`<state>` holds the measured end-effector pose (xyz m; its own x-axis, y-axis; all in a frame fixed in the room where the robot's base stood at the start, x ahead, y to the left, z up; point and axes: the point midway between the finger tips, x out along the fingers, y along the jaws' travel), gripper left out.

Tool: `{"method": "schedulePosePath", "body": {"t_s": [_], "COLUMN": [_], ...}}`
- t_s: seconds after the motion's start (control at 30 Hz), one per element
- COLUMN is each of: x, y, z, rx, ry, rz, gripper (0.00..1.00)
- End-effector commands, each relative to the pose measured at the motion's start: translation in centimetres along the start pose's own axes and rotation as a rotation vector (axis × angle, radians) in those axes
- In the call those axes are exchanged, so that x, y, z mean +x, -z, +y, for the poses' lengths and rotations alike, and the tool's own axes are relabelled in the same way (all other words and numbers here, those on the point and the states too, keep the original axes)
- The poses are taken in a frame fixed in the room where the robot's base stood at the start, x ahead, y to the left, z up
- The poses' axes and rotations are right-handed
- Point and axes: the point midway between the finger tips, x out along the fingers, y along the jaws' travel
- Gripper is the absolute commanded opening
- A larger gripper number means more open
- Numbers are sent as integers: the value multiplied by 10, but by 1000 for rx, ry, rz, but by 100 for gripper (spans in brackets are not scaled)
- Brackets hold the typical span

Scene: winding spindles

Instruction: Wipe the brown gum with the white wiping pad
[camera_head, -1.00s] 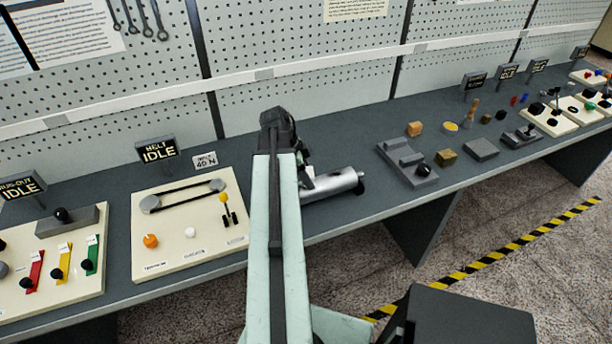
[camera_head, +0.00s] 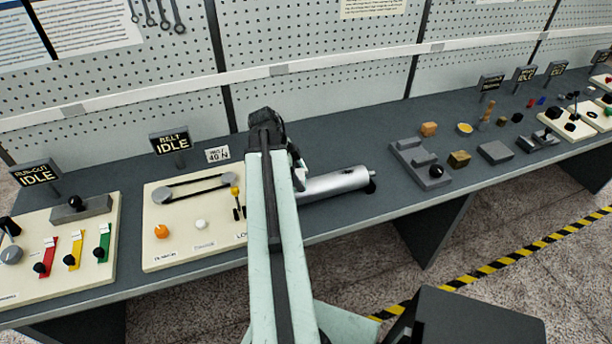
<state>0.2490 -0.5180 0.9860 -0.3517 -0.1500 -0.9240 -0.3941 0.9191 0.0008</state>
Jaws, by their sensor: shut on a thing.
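My gripper (camera_head: 299,176) shows only in part, behind the right side of my pale green arm, at the left end of a silver cylinder (camera_head: 338,184). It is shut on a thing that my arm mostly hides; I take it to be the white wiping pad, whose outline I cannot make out. The cylinder lies along the bench with a dark tip at its right end. I cannot make out any brown gum on its visible side; its left end is covered by my arm and gripper.
A cream belt panel (camera_head: 206,248) with knobs is left of my arm. The pegboard wall (camera_head: 320,40) closes the back. Bare bench (camera_head: 350,140) lies behind the cylinder.

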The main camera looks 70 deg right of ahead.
Motion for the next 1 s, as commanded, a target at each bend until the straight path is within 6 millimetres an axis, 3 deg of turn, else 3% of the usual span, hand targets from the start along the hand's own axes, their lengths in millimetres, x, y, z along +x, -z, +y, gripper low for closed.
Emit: {"method": "schedulePosePath", "body": {"t_s": [0.37,0.83,1.0], "x": [-5,-54,-60], "y": [-2,19,21], "z": [1,1,1], "rx": [1,1,1], "ry": [0,0,0], "rz": [2,3,3], "gripper": [22,22,22]}}
